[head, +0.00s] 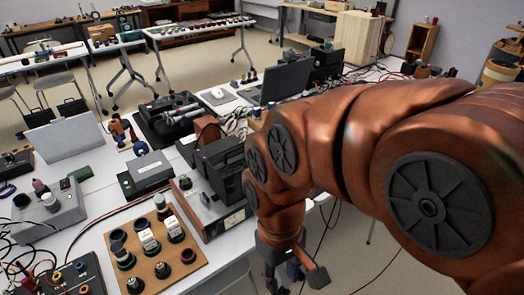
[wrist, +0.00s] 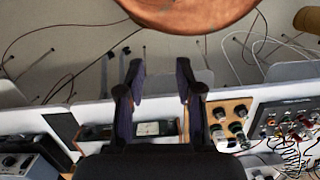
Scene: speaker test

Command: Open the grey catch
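I cannot pick out a grey catch for certain in either view. A wood-sided case with a dark top (head: 208,208) stands at the table's right edge in the head view; any catch on it is too small to tell. In the wrist view a wood-framed meter unit (wrist: 152,130) shows partly behind the fingers. My gripper (head: 291,272) hangs past the table's edge, to the right of the case and apart from it. In the wrist view my gripper (wrist: 161,76) is open, with nothing between its two dark fingers.
A wooden board with several round fittings (head: 132,268) lies left of the case. A black box (head: 220,165) stands behind it, and a grey box (head: 150,170) to its left. A dark panel with cables (head: 75,280) is at lower left. Floor beside the table is open, with loose cables.

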